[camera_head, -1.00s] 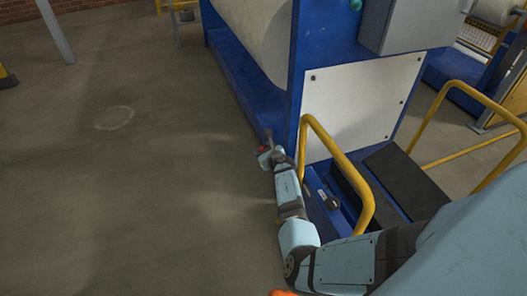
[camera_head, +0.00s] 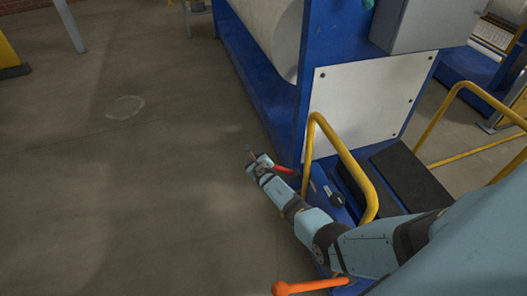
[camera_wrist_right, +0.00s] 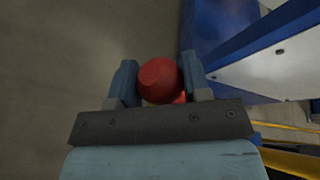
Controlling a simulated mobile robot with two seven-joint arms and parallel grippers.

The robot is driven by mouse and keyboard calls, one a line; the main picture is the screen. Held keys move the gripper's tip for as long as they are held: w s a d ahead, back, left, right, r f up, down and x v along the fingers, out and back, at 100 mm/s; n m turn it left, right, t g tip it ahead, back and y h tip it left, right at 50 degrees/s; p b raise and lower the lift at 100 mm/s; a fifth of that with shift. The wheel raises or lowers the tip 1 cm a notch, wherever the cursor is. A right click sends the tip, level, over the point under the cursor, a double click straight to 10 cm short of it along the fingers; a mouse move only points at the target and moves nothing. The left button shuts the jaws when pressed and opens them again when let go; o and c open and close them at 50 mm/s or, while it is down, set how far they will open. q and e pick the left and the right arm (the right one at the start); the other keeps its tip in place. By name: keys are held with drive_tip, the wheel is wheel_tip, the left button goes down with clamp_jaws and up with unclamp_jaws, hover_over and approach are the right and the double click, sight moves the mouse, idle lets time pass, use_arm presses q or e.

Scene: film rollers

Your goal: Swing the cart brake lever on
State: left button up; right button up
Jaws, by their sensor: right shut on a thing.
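My right gripper (camera_head: 252,158) is low, over the floor just left of the blue machine's front corner. In the right wrist view its two fingers (camera_wrist_right: 157,82) stand on either side of a round red knob (camera_wrist_right: 158,80), shut on it. In the head view a short red lever (camera_head: 284,169) runs from the gripper to the right, toward the blue base. The knob itself is mostly hidden there by the gripper. My left gripper is not in view.
A yellow handrail (camera_head: 348,160) stands close to the right of my forearm, with dark steps (camera_head: 402,180) behind it. An orange-red handle (camera_head: 305,286) shows at the bottom edge. The blue machine (camera_head: 262,95) carries a large pale roll (camera_head: 268,30). Floor at left is clear.

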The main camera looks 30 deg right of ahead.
use_arm(q)
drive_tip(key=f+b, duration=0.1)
drive_tip(key=b, duration=0.2)
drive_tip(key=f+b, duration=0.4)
drive_tip(key=b, duration=0.1)
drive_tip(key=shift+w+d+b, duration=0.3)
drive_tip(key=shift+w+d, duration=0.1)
use_arm(e)
drive_tip(key=a+f+n+h, duration=0.1)
drive_tip(key=a+f, duration=0.2)
drive_tip(key=f, duration=0.2)
drive_tip(key=w+a+f+n+h, duration=0.1)
drive_tip(key=a+f+n, duration=0.1)
drive_tip(key=f, duration=0.3)
drive_tip(key=shift+w+a+f+n+h, duration=0.2)
drive_tip(key=shift+w+a+n+h, duration=0.1)
drive_tip(key=shift+a, duration=0.15)
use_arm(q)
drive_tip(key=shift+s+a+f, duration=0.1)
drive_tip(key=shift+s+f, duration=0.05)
use_arm(e)
drive_tip(key=o, duration=1.1)
drive_tip(key=shift+a+f, duration=0.1)
drive_tip(key=shift+o, duration=0.9)
drive_tip(key=shift+f, duration=0.15)
